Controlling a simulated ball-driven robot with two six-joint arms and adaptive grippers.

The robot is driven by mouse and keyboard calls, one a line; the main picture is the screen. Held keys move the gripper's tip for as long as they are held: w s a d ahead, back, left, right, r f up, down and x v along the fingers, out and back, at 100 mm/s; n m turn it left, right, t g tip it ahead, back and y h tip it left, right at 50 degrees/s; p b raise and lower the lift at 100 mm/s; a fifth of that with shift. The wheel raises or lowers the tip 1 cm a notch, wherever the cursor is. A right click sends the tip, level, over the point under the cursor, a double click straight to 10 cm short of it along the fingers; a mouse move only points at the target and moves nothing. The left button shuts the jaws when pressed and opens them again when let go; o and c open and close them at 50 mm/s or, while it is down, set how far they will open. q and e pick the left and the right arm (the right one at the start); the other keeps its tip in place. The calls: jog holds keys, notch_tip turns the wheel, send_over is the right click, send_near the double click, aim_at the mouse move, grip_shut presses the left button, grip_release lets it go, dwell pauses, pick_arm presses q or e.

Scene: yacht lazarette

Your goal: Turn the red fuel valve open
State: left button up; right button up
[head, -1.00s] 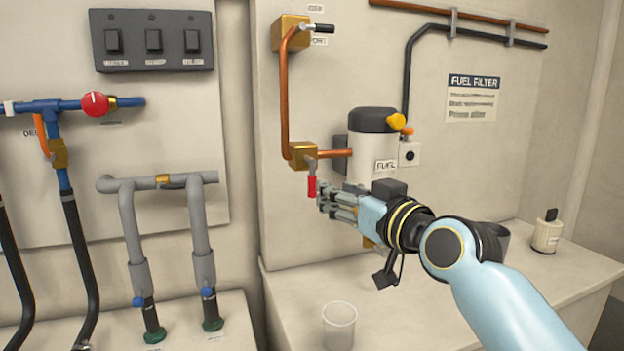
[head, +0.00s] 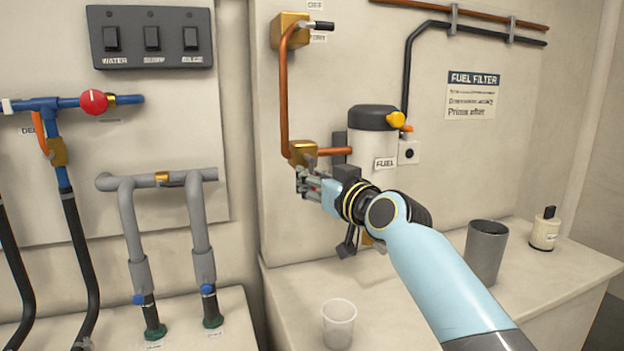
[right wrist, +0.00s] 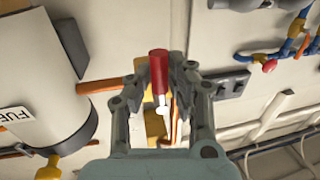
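The red fuel valve's handle (right wrist: 158,72) is a short red grip on a pale metal stem. Its brass valve body (head: 303,153) is on the wall panel at the lower end of a copper pipe. My right gripper (head: 309,181) is at this handle, just below the brass body. In the right wrist view the fingers (right wrist: 160,78) are drawn close on both sides of the red grip, which fills the gap between them. In the head view the fingers hide most of the handle. My left gripper is out of view.
The fuel filter (head: 372,150) with a yellow knob stands close right of my gripper. A clear cup (head: 338,323) and a grey cup (head: 486,252) stand on the counter below. A second brass valve (head: 288,31) is above. A red round knob (head: 94,102) is on the blue pipe at left.

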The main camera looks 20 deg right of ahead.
grip_shut()
jog(key=shift+w+f, duration=0.15)
jog(key=shift+f, duration=0.1)
